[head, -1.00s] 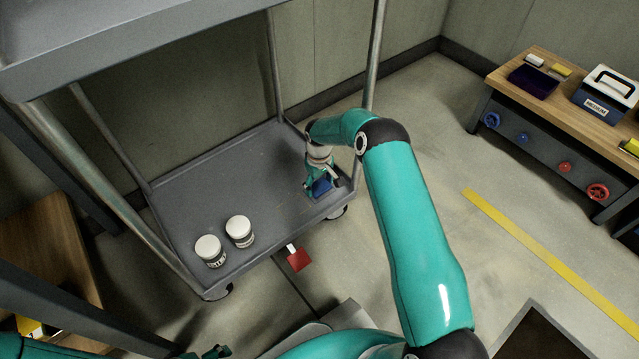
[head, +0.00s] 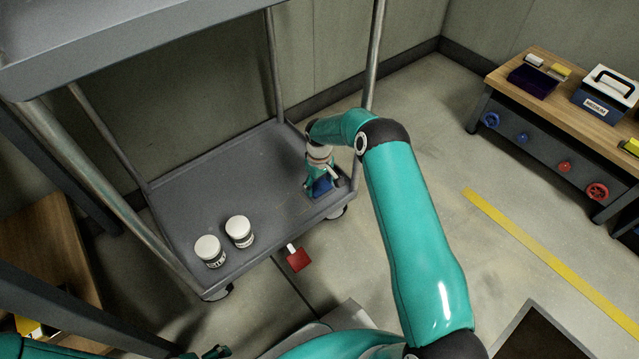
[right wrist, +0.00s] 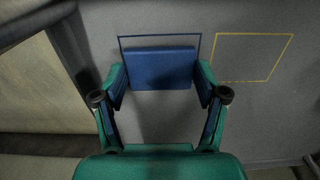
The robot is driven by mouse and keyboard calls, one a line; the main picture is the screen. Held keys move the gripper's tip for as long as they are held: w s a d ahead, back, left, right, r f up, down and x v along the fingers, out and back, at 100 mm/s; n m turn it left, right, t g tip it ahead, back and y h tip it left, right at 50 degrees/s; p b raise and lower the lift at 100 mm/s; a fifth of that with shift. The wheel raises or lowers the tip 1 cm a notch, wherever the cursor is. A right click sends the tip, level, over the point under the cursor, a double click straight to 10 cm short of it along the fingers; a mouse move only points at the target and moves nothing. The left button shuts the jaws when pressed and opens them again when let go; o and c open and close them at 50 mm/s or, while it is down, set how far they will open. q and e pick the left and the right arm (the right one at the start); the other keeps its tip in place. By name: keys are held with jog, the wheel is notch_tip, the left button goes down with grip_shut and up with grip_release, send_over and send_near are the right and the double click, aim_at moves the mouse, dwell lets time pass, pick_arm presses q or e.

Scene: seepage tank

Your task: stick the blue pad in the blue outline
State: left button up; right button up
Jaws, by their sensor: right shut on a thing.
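The blue pad (right wrist: 160,67) is a flat dark-blue block between the two fingers of my right gripper (right wrist: 160,84), which is shut on it. In the head view my right gripper (head: 319,187) is low at the right end of the cart's lower shelf, with some blue showing at its fingers. The blue outline (right wrist: 119,45) is a thin dark-blue line on the grey surface; its top edge and upper corners show around the pad. The pad covers much of it; whether they touch I cannot tell. Only the tip of my left gripper (head: 215,352) shows, at the bottom edge.
A yellow outline (right wrist: 253,57) lies right of the blue one. Two white-lidded jars (head: 210,251) (head: 239,231) stand on the lower shelf (head: 205,186). Cart posts (head: 375,60) rise nearby. A bench (head: 550,75) holds a toolbox (head: 606,92).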

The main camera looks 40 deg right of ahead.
jog(key=shift+f, duration=0.6)
dwell(0.5)
jog(key=o, duration=1)
jog(key=shift+r, duration=0.1)
